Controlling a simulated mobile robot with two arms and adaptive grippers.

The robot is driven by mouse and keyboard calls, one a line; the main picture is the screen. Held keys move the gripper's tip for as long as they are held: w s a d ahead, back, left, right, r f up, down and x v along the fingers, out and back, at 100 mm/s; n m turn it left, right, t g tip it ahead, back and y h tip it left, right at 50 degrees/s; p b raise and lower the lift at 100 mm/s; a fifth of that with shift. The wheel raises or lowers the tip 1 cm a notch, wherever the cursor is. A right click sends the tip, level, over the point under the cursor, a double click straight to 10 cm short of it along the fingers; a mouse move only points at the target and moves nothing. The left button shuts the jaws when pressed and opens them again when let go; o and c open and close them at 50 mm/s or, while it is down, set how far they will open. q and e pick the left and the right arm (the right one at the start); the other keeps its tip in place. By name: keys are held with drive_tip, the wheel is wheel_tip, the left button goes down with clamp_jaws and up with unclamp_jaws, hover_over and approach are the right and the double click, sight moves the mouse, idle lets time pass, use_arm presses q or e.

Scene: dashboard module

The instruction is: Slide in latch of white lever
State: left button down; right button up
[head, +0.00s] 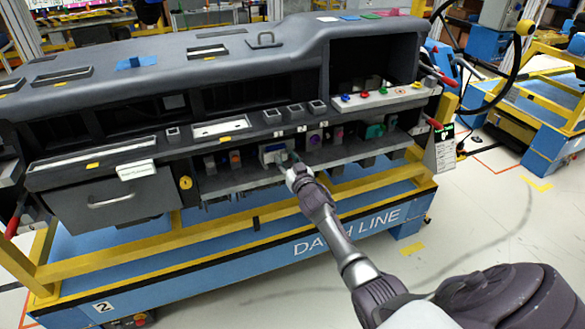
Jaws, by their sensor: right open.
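My right arm reaches in from the lower right. Its gripper (284,160) is at the lower shelf of the dashboard module (170,70), near the middle. The gripper is small and partly blends with the parts behind it; its jaws are open. My left gripper is not in view.
The lower shelf holds several small coloured parts, including a purple one (314,139) and a green one (375,131). A row of coloured knobs (375,95) lies above on the right. A yellow frame rail (240,215) runs below. A drawer (115,200) is at left.

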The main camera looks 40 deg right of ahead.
drive_tip(key=v, duration=1.1)
drive_tip(key=shift+s, duration=0.25)
drive_tip(key=shift+a, duration=0.1)
drive_tip(key=s+a+f+n+g+y, duration=0.1)
drive_tip(key=s+a+f+g, duration=0.3)
drive_tip(key=f, duration=0.7)
drive_tip(key=s+a+f+g+y, duration=0.1)
drive_tip(key=s+a+f, duration=0.1)
drive_tip(key=s+f, duration=0.6)
drive_tip(key=s+a+f+n+g, duration=0.1)
drive_tip(key=s+a+f+g, duration=0.15)
drive_tip(key=f, duration=1.05)
drive_tip(key=s+a+f+n+g, duration=0.1)
drive_tip(key=s+a+f+g, duration=0.2)
drive_tip(key=s, duration=0.9)
drive_tip(key=s+a+f+n+g+y, duration=0.1)
drive_tip(key=s+a+f+g, duration=0.2)
drive_tip(key=s+f, duration=0.5)
drive_tip(key=s+a+f+n+g+y, duration=0.1)
drive_tip(key=s+a+f+g, duration=0.2)
drive_tip(key=s, duration=1.3)
wheel_tip(320, 180, down, 4)
drive_tip(key=shift+s+a+r, duration=0.1)
drive_tip(key=shift+s+a, duration=0.1)
drive_tip(key=shift+a, duration=0.05)
